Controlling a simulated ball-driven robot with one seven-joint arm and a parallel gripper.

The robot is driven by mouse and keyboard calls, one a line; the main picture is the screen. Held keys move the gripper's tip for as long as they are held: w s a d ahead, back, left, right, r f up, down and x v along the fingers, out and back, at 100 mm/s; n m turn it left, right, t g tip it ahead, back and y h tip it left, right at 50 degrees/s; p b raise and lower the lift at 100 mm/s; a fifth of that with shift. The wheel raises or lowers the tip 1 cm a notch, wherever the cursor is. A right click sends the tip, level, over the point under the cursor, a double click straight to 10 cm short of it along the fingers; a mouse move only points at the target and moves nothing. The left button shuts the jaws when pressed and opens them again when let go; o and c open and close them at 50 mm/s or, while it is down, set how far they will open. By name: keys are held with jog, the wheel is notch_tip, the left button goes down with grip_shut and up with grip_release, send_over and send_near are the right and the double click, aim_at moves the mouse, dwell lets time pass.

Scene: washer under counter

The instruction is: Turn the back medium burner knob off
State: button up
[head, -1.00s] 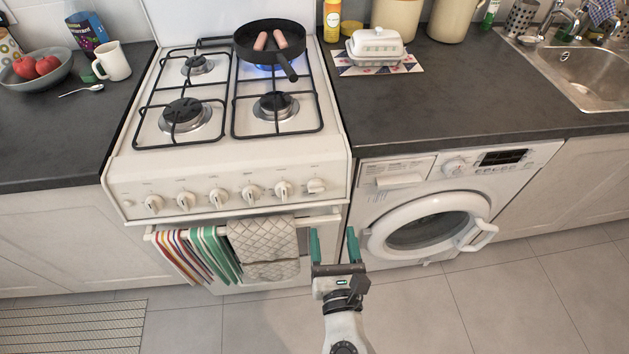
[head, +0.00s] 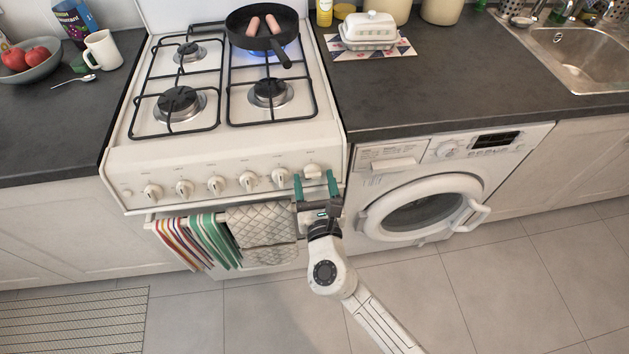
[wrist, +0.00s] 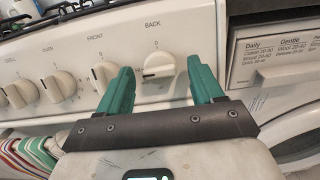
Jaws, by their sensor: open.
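The knob labelled BACK (wrist: 158,66) is the rightmost white knob on the stove's front panel; it also shows in the head view (head: 313,171). Its grip bar lies nearly level, unlike the other knobs. My gripper (head: 316,180) is open, with its green fingers pointing at the panel just below this knob in the head view. In the wrist view my gripper (wrist: 157,85) has one finger on each side of the knob, with gaps and no visible contact. The back right burner (head: 263,49) has a blue flame beneath a black pan (head: 247,24).
Another knob (head: 280,177) sits close to the left of my gripper. Towels (head: 205,247) hang on the oven rail below. A washer (head: 430,200) stands right of the stove, under the dark counter (head: 440,85).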

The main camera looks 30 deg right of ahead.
jog(key=shift+w, duration=0.1)
jog(key=c, duration=1.1)
jog(key=shift+o, duration=0.2)
jog(key=shift+m, duration=0.3)
jog(key=m+b, duration=0.1)
jog(key=m, duration=0.1)
jog(key=m+h+b, duration=0.1)
jog(key=m, duration=0.1)
jog(key=shift+a+f+g, duration=0.15)
jog(key=shift+g, duration=0.25)
jog(key=m+g+h+b, duration=0.1)
jog(key=m+b, duration=0.1)
jog(key=m, duration=0.3)
jog(key=shift+m, duration=0.3)
jog(key=m, duration=0.2)
jog(key=m+g+b, duration=0.1)
jog(key=m, duration=0.1)
jog(key=m+h, duration=0.1)
jog(key=m, duration=0.1)
jog(key=shift+w+a+r+g, duration=0.1)
jog(key=shift+r+g, duration=0.15)
jog(key=shift+g, duration=0.05)
jog(key=shift+r+m+g+b, duration=0.1)
jog(key=shift+m+g+b, duration=0.45)
jog(key=shift+m, duration=1.45)
